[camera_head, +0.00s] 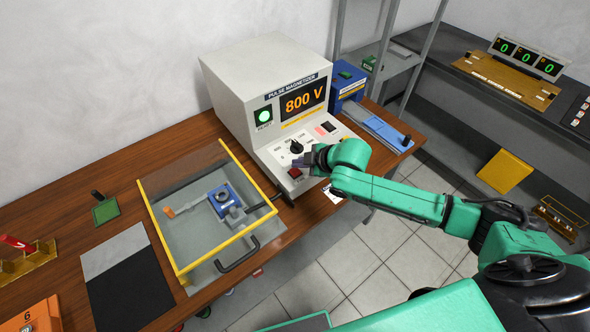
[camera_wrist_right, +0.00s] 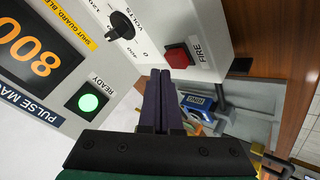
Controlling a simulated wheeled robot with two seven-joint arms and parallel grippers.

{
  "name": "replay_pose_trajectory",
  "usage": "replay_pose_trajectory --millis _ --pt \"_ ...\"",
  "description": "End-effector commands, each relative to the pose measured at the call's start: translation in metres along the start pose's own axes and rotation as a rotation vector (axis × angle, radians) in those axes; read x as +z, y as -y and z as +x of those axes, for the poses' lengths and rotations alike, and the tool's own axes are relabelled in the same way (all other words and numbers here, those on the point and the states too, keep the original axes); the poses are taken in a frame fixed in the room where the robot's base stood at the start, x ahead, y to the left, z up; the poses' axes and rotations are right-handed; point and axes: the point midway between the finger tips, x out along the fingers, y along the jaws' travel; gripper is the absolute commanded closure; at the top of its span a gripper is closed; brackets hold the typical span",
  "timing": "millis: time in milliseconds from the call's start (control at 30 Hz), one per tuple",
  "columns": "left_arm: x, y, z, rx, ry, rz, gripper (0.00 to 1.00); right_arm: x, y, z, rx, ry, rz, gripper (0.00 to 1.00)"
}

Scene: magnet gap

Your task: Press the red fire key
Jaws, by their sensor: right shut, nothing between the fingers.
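The red FIRE key (camera_head: 295,172) is a square button on the front panel of the pulse magnetizer (camera_head: 240,75). In the wrist view the key (camera_wrist_right: 179,54) sits beside its FIRE label. My right gripper (camera_head: 311,158) is shut and empty, close to the key in the head view. In the wrist view its fingertips (camera_wrist_right: 166,74) appear just below the key; I cannot tell whether they touch it. The display (camera_head: 303,101) reads 800 V, and the green READY lamp (camera_head: 264,116) is lit. My left gripper is not in view.
A black voltage dial (camera_head: 296,146) is near the key. A clear guard box with a yellow frame (camera_head: 148,205) covers a blue fixture (camera_head: 222,197) left of the magnetizer. A blue box (camera_head: 348,88) and a blue-grey slide (camera_head: 376,127) stand to the right.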

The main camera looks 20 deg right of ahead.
Motion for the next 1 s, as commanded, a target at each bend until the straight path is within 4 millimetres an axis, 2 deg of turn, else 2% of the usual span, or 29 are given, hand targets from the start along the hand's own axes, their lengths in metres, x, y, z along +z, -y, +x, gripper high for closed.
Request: replay_pose_trajectory --millis 700,1000 --pt "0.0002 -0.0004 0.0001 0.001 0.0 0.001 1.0 0.0001 0.0001 0.0001 0.0 0.0 0.0 1.0" --pt "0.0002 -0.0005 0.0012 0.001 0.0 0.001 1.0 0.0043 0.0047 0.006 -0.001 0.0 -0.001 1.0"
